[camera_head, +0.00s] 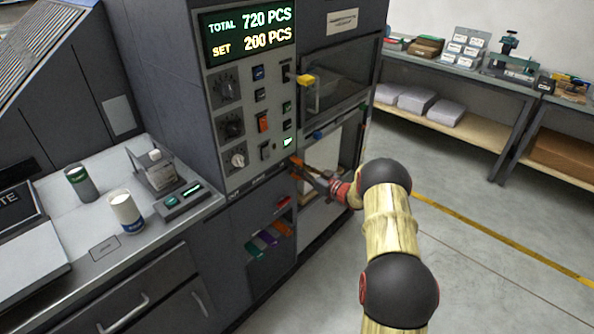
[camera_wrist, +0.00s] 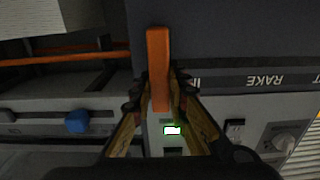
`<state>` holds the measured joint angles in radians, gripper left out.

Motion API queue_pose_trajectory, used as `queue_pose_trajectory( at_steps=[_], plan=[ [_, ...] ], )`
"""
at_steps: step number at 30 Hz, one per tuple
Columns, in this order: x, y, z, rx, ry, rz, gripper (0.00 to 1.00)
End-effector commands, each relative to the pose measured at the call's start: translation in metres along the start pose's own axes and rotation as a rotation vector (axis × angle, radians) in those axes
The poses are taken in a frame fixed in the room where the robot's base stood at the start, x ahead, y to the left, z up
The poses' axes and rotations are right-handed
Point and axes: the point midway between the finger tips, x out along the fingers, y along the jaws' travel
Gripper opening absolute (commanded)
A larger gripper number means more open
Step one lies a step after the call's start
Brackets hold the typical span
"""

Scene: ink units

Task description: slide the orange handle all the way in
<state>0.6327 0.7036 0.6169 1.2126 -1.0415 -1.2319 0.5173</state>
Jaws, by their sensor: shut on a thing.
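The orange handle (camera_wrist: 158,50) is a flat upright bar in the middle of the wrist view, between the two fingers of my gripper (camera_wrist: 160,90). The fingers are closed against its sides, and its far end extends beyond them. In the head view the orange handle (camera_head: 296,162) shows as a small patch at the machine's front, below the switch panel, partly hidden by my gripper (camera_head: 308,174). My arm reaches there from the lower right. How far the handle stands out cannot be told.
The grey control panel (camera_head: 245,110) rises just above the handle. To its right are an open bay, a yellow handle (camera_head: 306,79) and a blue knob (camera_wrist: 77,122). Coloured tabs (camera_head: 268,238) sit in a lower recess. Open floor (camera_head: 480,270) lies to the right.

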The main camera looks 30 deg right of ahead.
Motion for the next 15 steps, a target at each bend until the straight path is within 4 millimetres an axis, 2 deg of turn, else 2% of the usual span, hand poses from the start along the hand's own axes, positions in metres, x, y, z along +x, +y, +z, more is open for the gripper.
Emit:
queue_pose_trajectory(
  at_steps=[10,11,15],
  plan=[
    [-0.0001,0.0069,-0.0045,-0.002,0.004,0.012,0.0],
    [-0.0001,0.007,-0.0046,-0.003,0.004,0.012,0.17],
    [0.0,0.0067,-0.0047,-0.003,0.004,0.011,0.25]
  ],
)
